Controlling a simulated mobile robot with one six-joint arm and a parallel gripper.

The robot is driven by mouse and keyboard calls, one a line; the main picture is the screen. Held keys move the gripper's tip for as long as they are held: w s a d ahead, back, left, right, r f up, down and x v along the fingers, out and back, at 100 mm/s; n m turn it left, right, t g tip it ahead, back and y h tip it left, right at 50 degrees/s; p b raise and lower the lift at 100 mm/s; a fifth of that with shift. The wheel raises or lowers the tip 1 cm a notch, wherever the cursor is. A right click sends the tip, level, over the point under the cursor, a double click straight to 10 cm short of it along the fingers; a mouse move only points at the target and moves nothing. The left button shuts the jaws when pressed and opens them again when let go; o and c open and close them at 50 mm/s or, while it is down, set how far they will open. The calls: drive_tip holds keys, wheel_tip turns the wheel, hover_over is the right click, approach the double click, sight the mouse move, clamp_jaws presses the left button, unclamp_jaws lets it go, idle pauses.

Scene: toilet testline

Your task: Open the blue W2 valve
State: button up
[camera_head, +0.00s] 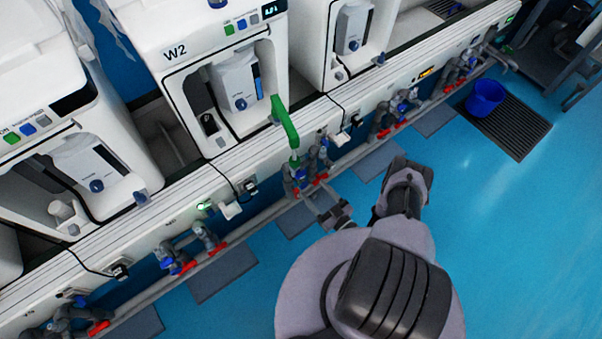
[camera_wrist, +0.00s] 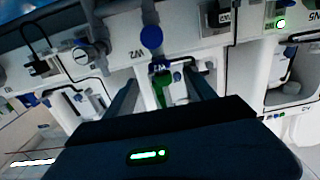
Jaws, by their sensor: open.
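The machine marked W2 (camera_head: 237,90) stands behind the white ledge. A green hose (camera_head: 287,125) runs from it down to the pipes below. A blue valve handle (camera_head: 300,175) shows at the hose's lower end, near red handles (camera_head: 321,177). My gripper (camera_head: 335,214) is just in front of and below these pipes. In the wrist view, my gripper (camera_wrist: 160,78) is open, its two fingers apart with nothing clearly between them. A round blue knob (camera_wrist: 151,38) shows beyond the fingertips, with the green hose (camera_wrist: 162,92) between the fingers in the picture. Contact with the valve cannot be told.
More pipe sets with blue and red handles line the wall, such as one at left (camera_head: 178,263). A grey pipe (camera_head: 250,228) runs low along the wall. A blue bucket (camera_head: 486,97) stands on a dark grate (camera_head: 510,125). The blue floor at right is clear.

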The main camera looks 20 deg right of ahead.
sight(301, 173)
drive_tip(key=b+x, duration=0.1)
drive_tip(key=x, duration=0.6)
drive_tip(key=shift+w+a+f, duration=0.1)
drive_tip(key=shift+w+f, duration=0.05)
drive_tip(key=shift+w, duration=0.15)
drive_tip(key=shift+w+a, duration=0.15)
drive_tip(key=shift+w, duration=0.4)
drive_tip(key=shift+c, duration=0.4)
